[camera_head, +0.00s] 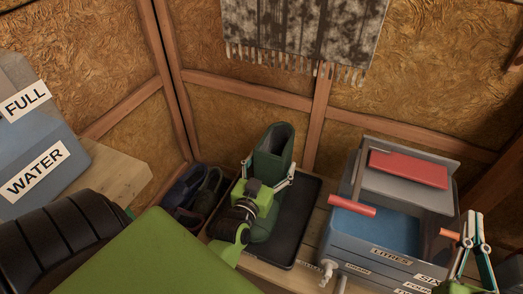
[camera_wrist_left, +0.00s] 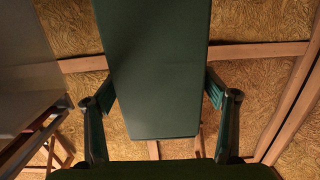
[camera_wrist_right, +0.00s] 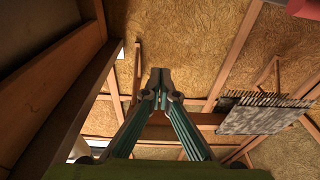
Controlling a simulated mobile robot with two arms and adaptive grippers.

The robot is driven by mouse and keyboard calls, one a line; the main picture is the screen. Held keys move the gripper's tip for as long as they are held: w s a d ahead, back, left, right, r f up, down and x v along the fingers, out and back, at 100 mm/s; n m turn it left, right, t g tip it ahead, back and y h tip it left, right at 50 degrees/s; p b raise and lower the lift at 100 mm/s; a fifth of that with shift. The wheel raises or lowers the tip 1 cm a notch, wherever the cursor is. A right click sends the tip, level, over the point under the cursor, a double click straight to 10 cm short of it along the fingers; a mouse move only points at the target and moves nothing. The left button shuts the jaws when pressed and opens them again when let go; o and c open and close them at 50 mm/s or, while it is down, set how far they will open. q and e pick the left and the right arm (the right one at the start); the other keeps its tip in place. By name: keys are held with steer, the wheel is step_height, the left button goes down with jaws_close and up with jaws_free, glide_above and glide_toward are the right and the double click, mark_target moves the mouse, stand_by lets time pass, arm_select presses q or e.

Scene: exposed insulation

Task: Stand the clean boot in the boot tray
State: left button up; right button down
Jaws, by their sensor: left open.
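A green boot (camera_head: 272,150) stands upright over the black boot tray (camera_head: 300,222), its open top up and its toe toward me. It looks set down on the tray floor, but my gripper and arm hide part of the contact. My left gripper (camera_head: 269,166) is open, with one finger on each side of the boot's shaft. In the left wrist view the boot (camera_wrist_left: 155,70) fills the space between the fingers. My right gripper (camera_head: 474,214) is shut and empty at the far right; its tips meet in the right wrist view (camera_wrist_right: 160,76).
Dark footwear (camera_head: 185,193) stands left of the tray. A blue-grey box (camera_head: 365,240) with red handles is close on the tray's right. A blue water container (camera_head: 40,150) sits on a wooden surface at left. A fringed cloth (camera_head: 300,35) hangs on the back wall.

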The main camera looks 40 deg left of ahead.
mark_target(268, 170)
arm_select(q)
steer(key=p+v, duration=0.2)
steer(key=v, duration=0.3)
steer(key=shift+s+r, duration=0.1)
steer(key=shift+s, duration=0.15)
steer(key=p+v, duration=0.2)
steer(key=v, duration=0.3)
steer(key=shift+s+d, duration=0.15)
steer(key=shift+s, duration=0.2)
arm_select(e)
steer(key=s+d+f+g+h, duration=0.1)
steer(key=s+d+f+g, duration=0.1)
steer(key=s+f+g, duration=0.3)
steer(key=s+d+f+g+h, duration=0.2)
steer(key=s+f+g, duration=0.3)
steer(key=f, duration=0.9)
steer(key=shift+s+d+f+m+g+h, duration=0.2)
steer(key=shift+s+d+m+g+h, duration=0.1)
steer(key=shift+d+g, duration=0.45)
